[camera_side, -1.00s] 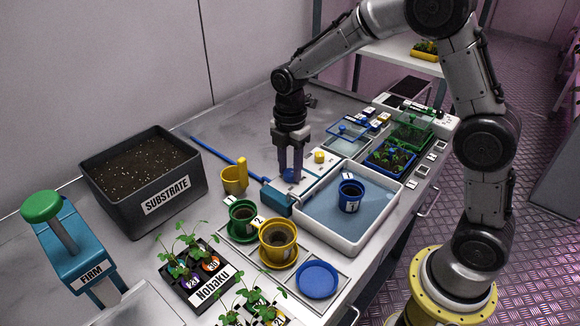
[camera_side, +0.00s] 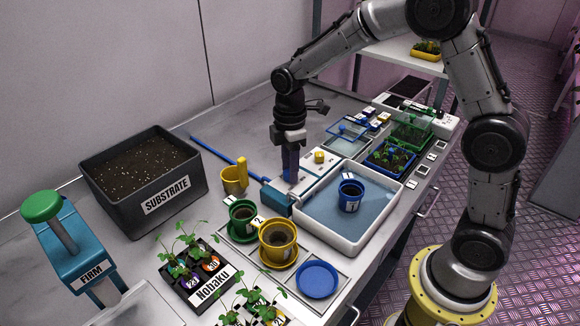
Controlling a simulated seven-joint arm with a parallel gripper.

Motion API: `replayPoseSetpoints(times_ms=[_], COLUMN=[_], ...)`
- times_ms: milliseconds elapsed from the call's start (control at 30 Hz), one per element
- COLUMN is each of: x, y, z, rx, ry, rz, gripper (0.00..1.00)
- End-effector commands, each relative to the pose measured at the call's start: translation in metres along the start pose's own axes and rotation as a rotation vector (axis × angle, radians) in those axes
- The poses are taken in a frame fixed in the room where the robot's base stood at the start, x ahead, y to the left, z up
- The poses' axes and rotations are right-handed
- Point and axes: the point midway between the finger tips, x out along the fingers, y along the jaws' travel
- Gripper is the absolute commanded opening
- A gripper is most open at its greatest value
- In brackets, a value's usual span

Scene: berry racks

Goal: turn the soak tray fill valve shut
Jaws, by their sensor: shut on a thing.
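The soak tray (camera_side: 333,243) is a white-rimmed basin of blue-grey water with a blue pot (camera_side: 350,195) marked 1 standing in it. Behind its left rim is a pale panel with a yellow knob (camera_side: 319,157) and a blue knob. My gripper (camera_side: 290,177) points straight down and is shut on the blue valve knob. The fingers now hide most of that knob. The yellow knob is just right of the fingers, apart from them.
A blue block with a long handle (camera_side: 275,196) lies just in front of my gripper.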

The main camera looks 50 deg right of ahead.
Motion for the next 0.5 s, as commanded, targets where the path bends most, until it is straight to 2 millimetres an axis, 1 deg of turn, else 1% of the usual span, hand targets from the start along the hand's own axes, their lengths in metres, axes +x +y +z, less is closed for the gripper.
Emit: replayPoseSetpoints(times_ms=[500], x=[-0.0018], y=[0.0003], z=[-0.0006], rx=[0.488], ry=[0.002], rz=[0.002], gripper=[0.00])
